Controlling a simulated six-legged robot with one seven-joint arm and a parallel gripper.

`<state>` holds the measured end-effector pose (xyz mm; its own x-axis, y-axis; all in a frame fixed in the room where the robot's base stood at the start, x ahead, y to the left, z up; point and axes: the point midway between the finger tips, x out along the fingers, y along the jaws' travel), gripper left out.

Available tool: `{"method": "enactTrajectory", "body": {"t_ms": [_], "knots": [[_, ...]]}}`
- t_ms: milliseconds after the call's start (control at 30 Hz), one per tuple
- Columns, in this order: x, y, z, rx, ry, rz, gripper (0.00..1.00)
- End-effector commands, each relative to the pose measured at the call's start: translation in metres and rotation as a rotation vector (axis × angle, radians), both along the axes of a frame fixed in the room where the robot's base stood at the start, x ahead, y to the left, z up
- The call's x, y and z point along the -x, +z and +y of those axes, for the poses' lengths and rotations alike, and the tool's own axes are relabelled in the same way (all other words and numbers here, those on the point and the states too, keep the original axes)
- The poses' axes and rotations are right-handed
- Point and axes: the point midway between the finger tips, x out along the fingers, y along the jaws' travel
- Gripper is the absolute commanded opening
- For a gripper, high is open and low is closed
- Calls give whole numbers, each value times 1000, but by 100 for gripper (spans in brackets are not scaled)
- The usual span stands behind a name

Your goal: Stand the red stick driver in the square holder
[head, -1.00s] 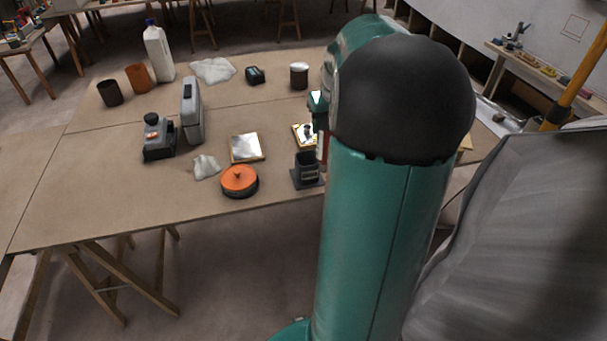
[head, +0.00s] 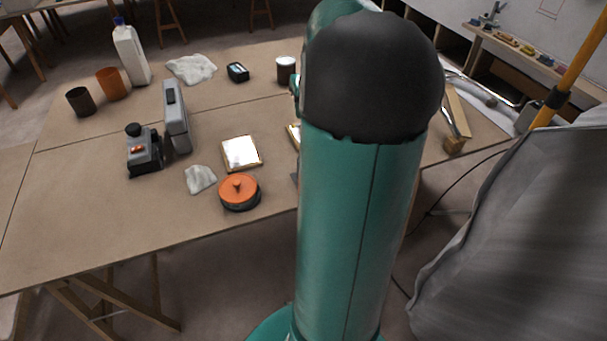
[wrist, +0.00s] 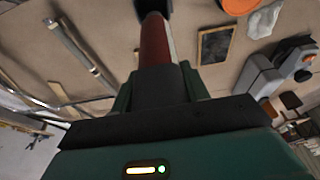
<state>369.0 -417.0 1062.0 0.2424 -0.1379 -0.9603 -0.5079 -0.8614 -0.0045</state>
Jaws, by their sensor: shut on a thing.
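The red stick driver (wrist: 155,42) stands out from between my gripper's fingers (wrist: 160,85) in the wrist view, and the fingers are shut on it. Its far end meets or overlaps a dark shape at the top edge of that view. I cannot tell whether this shape is the square holder or the driver's own dark end. In the head view my arm hides the gripper, the driver and nearly all of the square holder. Only a grey sliver of the holder (head: 294,180) shows at the arm's left edge.
An orange-lidded round tin (head: 239,190) stands left of my arm, with a bright framed panel (head: 241,152) behind it. A crumpled cloth (head: 200,179), a grey case (head: 176,116) and a dark device (head: 145,151) are farther left. The table's (head: 95,235) front left is clear.

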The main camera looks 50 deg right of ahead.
Motion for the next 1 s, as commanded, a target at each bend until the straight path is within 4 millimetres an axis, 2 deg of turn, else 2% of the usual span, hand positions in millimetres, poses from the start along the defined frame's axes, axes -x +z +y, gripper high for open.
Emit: {"method": "enactTrajectory", "body": {"t_ms": [67, 300, 567, 733, 1000], "knots": [[4, -5, -1, 1, -4, 0, 0], [8, -47, 0, -1, -4, 1, 0], [7, -71, 1, 1, -3, 1, 0], [5, -95, 1, -1, -4, 1, 0], [2, -99, 1, 4, -3, -1, 0]]}}
